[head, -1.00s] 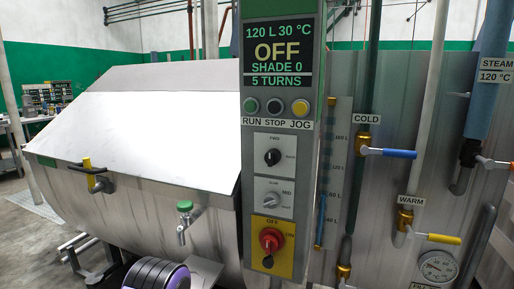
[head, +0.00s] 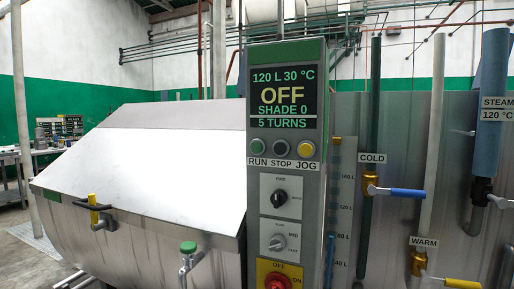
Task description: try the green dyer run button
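The green dyer's control panel (head: 315,200) stands upright in the middle of the head view, with a green top. Its display (head: 283,97) reads 120 L 30 °C, OFF, SHADE 0, 5 TURNS. The run button (head: 258,147) is the green one at the left of the row, above the label RUN. A dark stop button (head: 281,148) and a yellow jog button (head: 305,149) sit to its right. Below are two rotary knobs and a red main switch (head: 277,281) on a yellow plate, cut by the bottom edge. Neither of my grippers shows.
The steel drum housing with its sloped lid (head: 165,150) fills the left. At right are a blue cold-valve lever (head: 407,193), a yellow warm-valve lever (head: 462,283) and a steam pipe (head: 490,110). Open floor (head: 30,255) shows at far left.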

